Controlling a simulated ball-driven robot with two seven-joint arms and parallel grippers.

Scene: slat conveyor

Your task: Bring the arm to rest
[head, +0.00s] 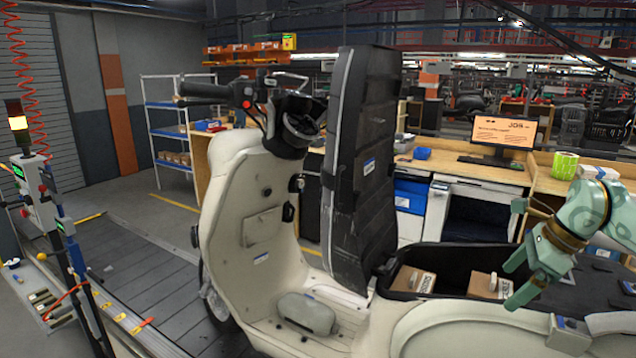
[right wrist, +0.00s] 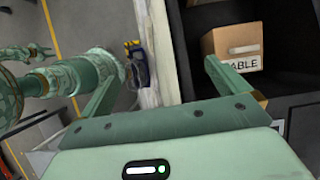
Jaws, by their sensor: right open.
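My right gripper (head: 508,286) is open and empty. In the head view it hangs at the right, over the scooter's open under-seat compartment (head: 455,256). Two cardboard boxes lie in the compartment, one on the left (head: 412,279) and one on the right (head: 490,285), close to the fingers. In the right wrist view, the open fingers (right wrist: 160,70) stand apart, with a labelled box (right wrist: 232,42) beyond the right finger. I see no contact between finger and box.
The cream scooter (head: 248,215) stands on the slat conveyor (head: 140,275). Its black seat (head: 362,160) is raised upright, left of the compartment. Behind are a workbench (head: 545,184) with a monitor (head: 503,137) and a green cup (head: 565,165).

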